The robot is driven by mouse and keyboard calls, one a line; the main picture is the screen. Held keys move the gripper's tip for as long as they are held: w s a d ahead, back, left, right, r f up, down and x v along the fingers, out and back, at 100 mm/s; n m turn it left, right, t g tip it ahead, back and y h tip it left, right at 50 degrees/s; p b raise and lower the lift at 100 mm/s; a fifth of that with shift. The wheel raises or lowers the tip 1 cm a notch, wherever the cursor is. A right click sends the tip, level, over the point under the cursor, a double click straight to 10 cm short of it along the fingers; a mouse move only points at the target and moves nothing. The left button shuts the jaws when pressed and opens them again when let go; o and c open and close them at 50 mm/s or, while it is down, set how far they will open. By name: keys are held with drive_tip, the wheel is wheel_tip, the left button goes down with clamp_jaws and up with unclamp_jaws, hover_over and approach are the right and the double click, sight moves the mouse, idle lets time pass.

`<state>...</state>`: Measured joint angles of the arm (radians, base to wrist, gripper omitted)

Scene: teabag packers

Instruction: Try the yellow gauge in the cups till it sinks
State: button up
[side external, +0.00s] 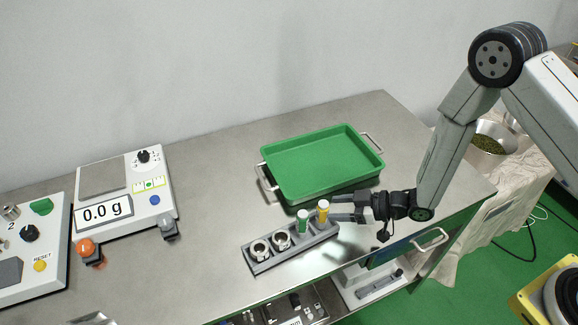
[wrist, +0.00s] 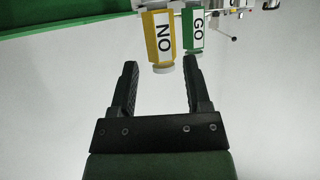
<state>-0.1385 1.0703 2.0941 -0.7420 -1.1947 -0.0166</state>
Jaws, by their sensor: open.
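The yellow gauge (side external: 323,211), lettered NO in the wrist view (wrist: 160,36), stands upright at the right end of a grey rack (side external: 318,239). The green gauge (side external: 303,222), lettered GO in the wrist view (wrist: 194,30), stands just left of it. Two cups, the left one (side external: 260,250) and the right one (side external: 281,240), sit in the rack's left part. My gripper (side external: 335,208) comes in level from the right. In the wrist view its open fingertips (wrist: 159,63) lie either side of the yellow gauge's near end, with nothing gripped.
A green tray (side external: 268,178) with metal handles lies behind the rack. A scale (side external: 124,197) reading 0.0 g stands at the left, beside a control panel (side external: 57,262) with a RESET button. The rack is near the table's front edge.

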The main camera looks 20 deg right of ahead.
sight(323, 210)
drive_tip(key=shift+x, duration=2.1)
drive_tip(key=shift+s, duration=0.1)
clamp_jaws()
